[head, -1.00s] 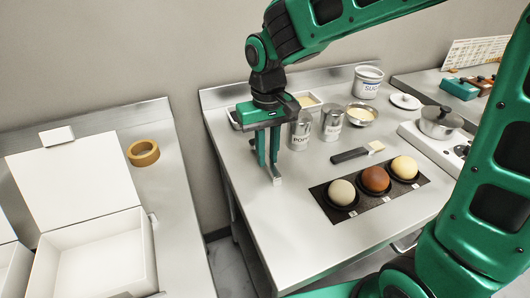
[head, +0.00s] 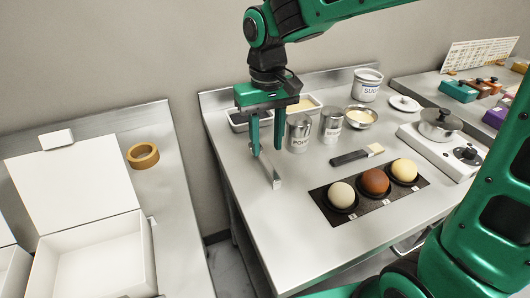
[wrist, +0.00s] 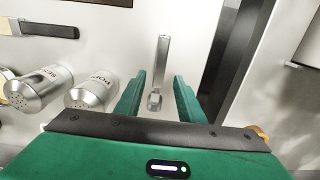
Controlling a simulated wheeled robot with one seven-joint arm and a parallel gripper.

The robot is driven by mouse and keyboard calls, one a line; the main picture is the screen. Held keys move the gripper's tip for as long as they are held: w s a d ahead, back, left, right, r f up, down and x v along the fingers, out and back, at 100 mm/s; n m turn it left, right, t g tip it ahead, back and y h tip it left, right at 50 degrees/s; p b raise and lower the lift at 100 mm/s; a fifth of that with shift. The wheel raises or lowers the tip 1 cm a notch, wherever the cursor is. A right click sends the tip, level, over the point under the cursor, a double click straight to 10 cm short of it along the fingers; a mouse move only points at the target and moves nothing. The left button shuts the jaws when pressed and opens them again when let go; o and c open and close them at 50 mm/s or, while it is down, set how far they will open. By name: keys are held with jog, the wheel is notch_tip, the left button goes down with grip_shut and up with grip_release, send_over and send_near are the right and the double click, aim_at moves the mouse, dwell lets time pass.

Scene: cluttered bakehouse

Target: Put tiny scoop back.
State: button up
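The tiny scoop (head: 274,176) is a small metal piece with a long flat handle. It lies on the steel table near its left side, and it also shows in the wrist view (wrist: 162,62). My gripper (head: 268,151) is open and empty just above the scoop. In the wrist view, its two green fingers (wrist: 159,88) stand wide apart, one on each side of the scoop's bowl end, with clear gaps. The fingers partly hide that end in the head view.
Two metal shakers (head: 298,134) stand right of my gripper, with a tray (head: 238,122) behind. A brush (head: 350,158) and a dark board (head: 336,214) with three dough balls lie to the right. The front left of the steel table (head: 290,250) is clear.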

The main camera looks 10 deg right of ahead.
aim_at(267, 163)
notch_tip(267, 163, up, 7)
dwell(0.3)
jog(key=s+d+f+m, duration=0.2)
jog(key=s+d, duration=0.2)
jog(key=d, duration=0.5)
jog(key=s+d+f+m, duration=0.2)
jog(key=s+d, duration=0.3)
jog(key=d, duration=0.3)
jog(key=s+d+f+m, duration=0.2)
jog(key=s+d, duration=0.3)
jog(key=d, duration=0.4)
jog(key=shift+d+f+m, duration=0.25)
jog(key=shift+d+m, duration=0.05)
jog(key=shift+m, duration=1)
jog(key=s+d+f, duration=0.1)
jog(key=s, duration=0.1)
jog(key=s+d+f, duration=0.1)
jog(key=s, duration=0.1)
jog(key=s+d+f, duration=0.1)
jog(key=s, duration=0.2)
jog(key=shift+s+d+f, duration=0.1)
jog(key=shift+d+f, duration=0.05)
jog(key=shift+f, duration=0.15)
jog(key=shift+w+f, duration=0.3)
jog(key=shift+w, duration=0.45)
jog(key=shift+s+r, duration=0.1)
